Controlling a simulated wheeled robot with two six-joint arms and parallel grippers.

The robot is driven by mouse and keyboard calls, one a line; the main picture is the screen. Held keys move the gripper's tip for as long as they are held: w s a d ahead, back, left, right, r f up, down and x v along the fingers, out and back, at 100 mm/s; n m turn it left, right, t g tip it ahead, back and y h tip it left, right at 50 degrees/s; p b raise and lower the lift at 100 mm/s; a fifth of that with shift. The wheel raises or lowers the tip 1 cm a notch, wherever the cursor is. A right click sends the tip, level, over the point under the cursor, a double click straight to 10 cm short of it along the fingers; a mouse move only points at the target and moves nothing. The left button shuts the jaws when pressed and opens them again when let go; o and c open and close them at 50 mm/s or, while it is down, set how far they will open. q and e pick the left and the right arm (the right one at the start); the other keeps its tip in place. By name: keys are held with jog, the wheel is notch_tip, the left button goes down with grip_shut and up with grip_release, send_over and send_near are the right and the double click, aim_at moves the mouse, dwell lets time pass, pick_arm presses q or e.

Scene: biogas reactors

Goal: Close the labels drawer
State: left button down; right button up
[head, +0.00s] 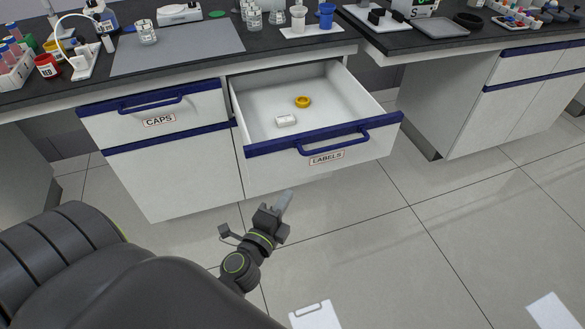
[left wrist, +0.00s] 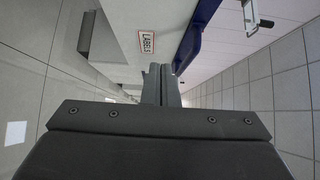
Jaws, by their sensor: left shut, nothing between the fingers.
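The labels drawer (head: 354,137) is pulled open in the head view, with a white front, a blue top edge and a blue handle (head: 336,141). Its LABELS tag (head: 326,158) is below the handle; the tag (left wrist: 146,43) also shows in the left wrist view. A yellow ring (head: 303,101) and a small white block (head: 286,121) lie inside it. My left gripper (head: 287,199) is shut and empty, in front of and below the drawer front's left part. In the left wrist view its fingers (left wrist: 161,84) point toward the drawer front; contact cannot be told. My right gripper is not in view.
The caps drawer (head: 190,107) on the left is shut. The dark worktop (head: 215,61) above holds jars, cups, a scale and a grey mat. Another cabinet (head: 455,105) stands to the right. The tiled floor in front is mostly clear, with white sheets (head: 314,315) lying there.

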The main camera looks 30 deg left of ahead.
pick_arm(q)
jog(key=p, duration=0.1)
send_near(299, 158)
jog(key=w+d, duration=0.3)
jog(key=w+a, duration=0.2)
jog(key=shift+w+a+f, duration=0.1)
jog(key=shift+a+f, duration=0.05)
jog(key=shift+a, duration=0.25)
jog(key=shift+w+a, duration=0.3)
jog(key=shift+a, duration=0.1)
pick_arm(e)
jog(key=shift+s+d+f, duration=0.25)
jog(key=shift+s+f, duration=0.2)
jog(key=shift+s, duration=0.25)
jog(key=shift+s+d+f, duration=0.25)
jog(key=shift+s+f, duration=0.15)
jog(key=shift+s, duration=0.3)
